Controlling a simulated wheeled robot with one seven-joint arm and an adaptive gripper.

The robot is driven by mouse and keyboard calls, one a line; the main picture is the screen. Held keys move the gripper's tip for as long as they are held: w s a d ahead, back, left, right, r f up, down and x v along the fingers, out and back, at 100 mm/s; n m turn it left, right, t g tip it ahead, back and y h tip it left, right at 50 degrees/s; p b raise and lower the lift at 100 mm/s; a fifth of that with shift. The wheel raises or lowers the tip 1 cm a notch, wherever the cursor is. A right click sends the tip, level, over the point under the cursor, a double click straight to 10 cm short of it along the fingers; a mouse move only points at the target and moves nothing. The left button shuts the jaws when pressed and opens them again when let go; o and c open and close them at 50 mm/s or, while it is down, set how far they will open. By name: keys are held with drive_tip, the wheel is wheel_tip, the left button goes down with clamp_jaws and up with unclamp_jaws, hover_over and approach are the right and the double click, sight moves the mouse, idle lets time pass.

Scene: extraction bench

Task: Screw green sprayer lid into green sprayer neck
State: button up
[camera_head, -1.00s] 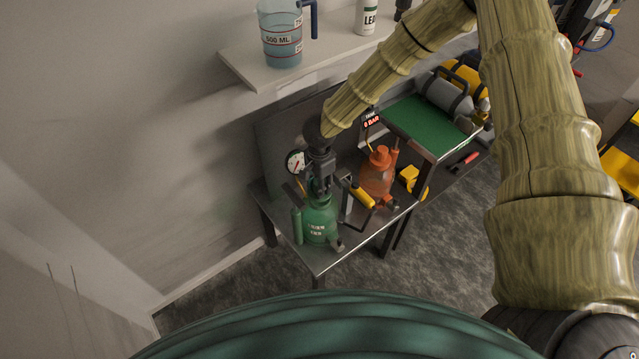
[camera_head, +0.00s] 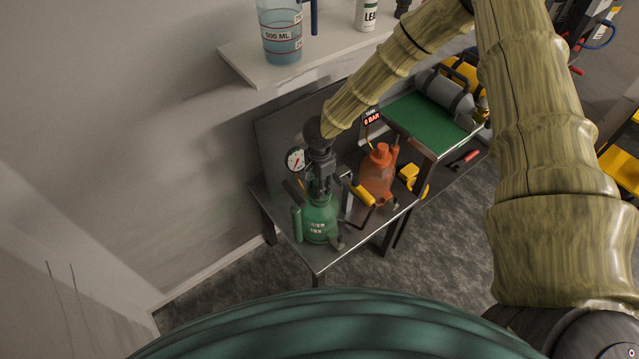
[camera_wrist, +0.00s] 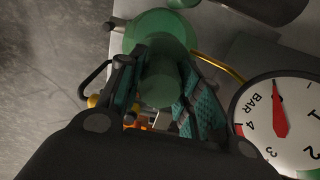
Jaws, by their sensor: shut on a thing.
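The green sprayer (camera_head: 318,224) stands upright near the front left corner of the bench, and its green body also shows in the wrist view (camera_wrist: 160,22). My gripper (camera_head: 321,188) points down over its neck. In the wrist view my padded fingers (camera_wrist: 162,92) are shut on a translucent green round part, seemingly the green sprayer lid (camera_wrist: 160,80). The lid looks in line with the neck, but the fingers hide the joint, so I cannot tell how far it is seated. A dark handle with a yellow grip (camera_head: 361,195) juts out to the right of my gripper.
An orange sprayer (camera_head: 377,175) stands close on the right, with a yellow object (camera_head: 408,175) beyond it. A pressure gauge (camera_head: 295,159) is just behind left and fills the wrist view's right side (camera_wrist: 280,125). A shelf (camera_head: 250,68) with a measuring jug (camera_head: 281,35) overhangs behind.

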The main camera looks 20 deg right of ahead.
drive_tip(key=shift+f, duration=0.6)
drive_tip(key=m+b, duration=0.1)
drive_tip(key=m, duration=0.3)
drive_tip(key=shift+m, duration=0.3)
drive_tip(key=m, duration=0.4)
drive_tip(key=shift+m+b, duration=0.3)
drive_tip(key=shift+b, duration=0.1)
drive_tip(key=o, duration=1.2)
drive_tip(key=shift+r, duration=0.1)
